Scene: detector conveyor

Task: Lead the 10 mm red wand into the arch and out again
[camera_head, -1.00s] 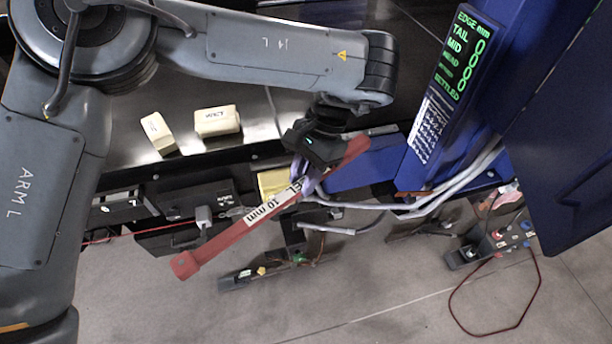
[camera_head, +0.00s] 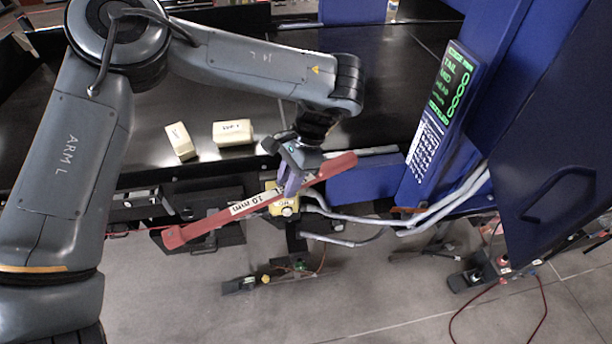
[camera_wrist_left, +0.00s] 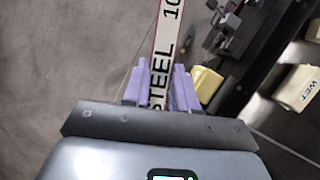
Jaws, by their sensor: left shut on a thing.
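The red wand (camera_head: 205,228) has a white label reading "10 mm" and lies slantwise in the head view, its right end higher. My left gripper (camera_head: 291,186) is shut on the wand, right of the label's middle. In the left wrist view the purple fingers (camera_wrist_left: 161,88) close on the wand's label (camera_wrist_left: 163,55), where "STEEL" shows. The blue arch (camera_head: 480,90) stands to the right, with a display panel (camera_head: 441,105) on its side. The wand's right end is apart from the arch's upright. My right gripper is not in view.
Two cream blocks (camera_head: 181,141) (camera_head: 233,132) rest on the black conveyor (camera_head: 170,100) behind the wand. A yellow box (camera_head: 284,207) sits below my gripper. Grey cables (camera_head: 400,222) run in front of the arch. Open grey floor lies in front.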

